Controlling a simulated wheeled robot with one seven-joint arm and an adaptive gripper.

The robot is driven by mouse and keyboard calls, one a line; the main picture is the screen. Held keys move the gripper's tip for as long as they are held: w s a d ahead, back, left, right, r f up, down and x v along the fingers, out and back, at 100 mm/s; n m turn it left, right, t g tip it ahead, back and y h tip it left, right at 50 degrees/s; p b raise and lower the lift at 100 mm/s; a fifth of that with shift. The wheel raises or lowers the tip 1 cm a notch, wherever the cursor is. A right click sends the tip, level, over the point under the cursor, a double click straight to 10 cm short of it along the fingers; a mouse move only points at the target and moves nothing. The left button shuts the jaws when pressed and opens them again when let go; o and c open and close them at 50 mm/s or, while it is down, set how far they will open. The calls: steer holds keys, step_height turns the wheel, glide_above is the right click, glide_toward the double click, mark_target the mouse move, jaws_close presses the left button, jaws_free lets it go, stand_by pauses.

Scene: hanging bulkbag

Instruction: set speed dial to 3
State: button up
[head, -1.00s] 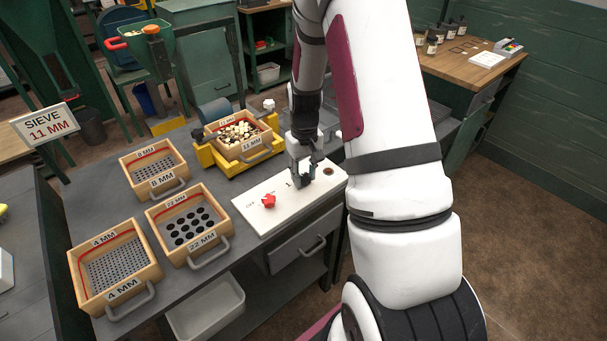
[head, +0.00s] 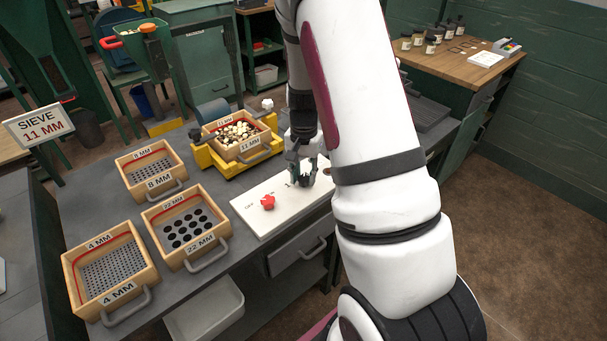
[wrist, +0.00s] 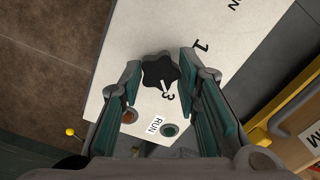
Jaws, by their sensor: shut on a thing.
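The speed dial (wrist: 157,68) is a black star-shaped knob on a white panel (wrist: 128,52). In the wrist view its white pointer mark faces the printed 3 (wrist: 168,96), and a printed 1 (wrist: 201,46) sits up and to the right. My gripper (wrist: 160,75) is shut on the dial, one finger on each side. In the head view my gripper (head: 303,182) is down at the right part of the panel and hides the dial there.
A red knob (head: 267,203) stands on the panel's left part. A green button (wrist: 170,130) by a RUN label and an orange-brown button (wrist: 130,116) lie near the fingers. The sieve holder (head: 204,157) is behind; sieve trays (head: 226,245) are left.

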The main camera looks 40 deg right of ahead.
mark_target(304, 178)
steer(key=shift+m, duration=0.6)
steer(key=o, duration=1.2)
steer(key=shift+c, duration=0.2)
step_height(304, 178, up, 12)
